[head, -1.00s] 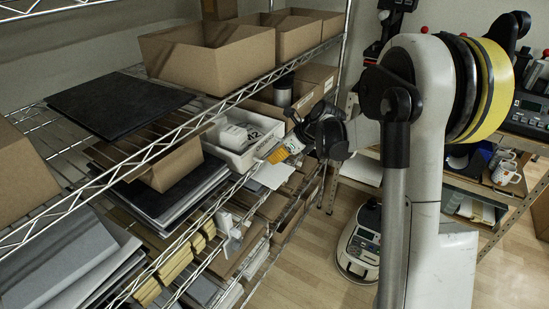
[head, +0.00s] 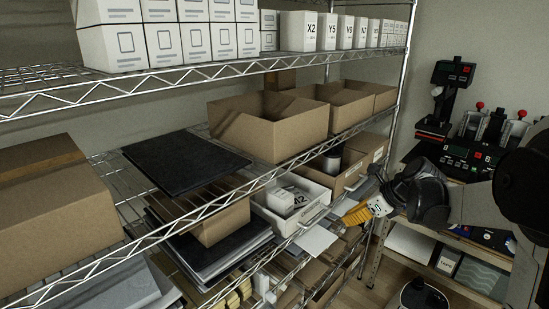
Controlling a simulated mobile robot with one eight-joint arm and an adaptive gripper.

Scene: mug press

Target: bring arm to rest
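My arm (head: 480,205) comes in from the right edge in the head view and reaches left toward the shelf rack. My gripper (head: 372,208) is at its end, by the front edge of the shelf and just right of a white bin (head: 277,218). A yellow-orange piece shows at the gripper's tip. I cannot tell whether it is part of the gripper or something in it. The fingers are too small and dark to tell whether they are open or shut.
The wire rack holds open cardboard boxes (head: 268,125), a black slab (head: 185,162) and white boxes (head: 115,45) on the upper shelf. A white box marked A2 (head: 287,200) sits in the bin. A bench with presses (head: 480,130) stands at the right.

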